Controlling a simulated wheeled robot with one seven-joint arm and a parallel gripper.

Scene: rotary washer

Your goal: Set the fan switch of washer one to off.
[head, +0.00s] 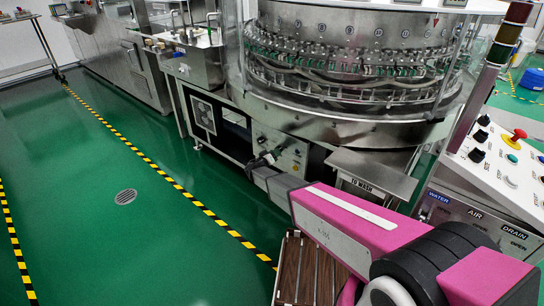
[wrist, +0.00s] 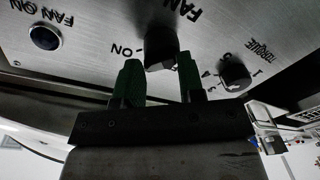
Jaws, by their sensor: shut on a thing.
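The washer's control panel (head: 284,148) is low on the machine's front in the head view. My gripper (head: 262,160) reaches it from the front, small and dark there. In the wrist view the panel lettering is upside down. The fan switch (wrist: 160,50) is a black knob below the word FAN, with "ON" printed to its left. My gripper (wrist: 159,70) has its two green fingers on either side of this knob, shut on it. The fingers hide part of the knob, so I cannot tell exactly where its pointer stands.
In the wrist view a blue-capped FAN ON button (wrist: 45,37) lies left of my fingers and a black TORQUE knob (wrist: 234,73) close on the right. A "TO WASH" chute (head: 370,178) and a slanted control console (head: 495,160) stand to the right. Green floor is open at left.

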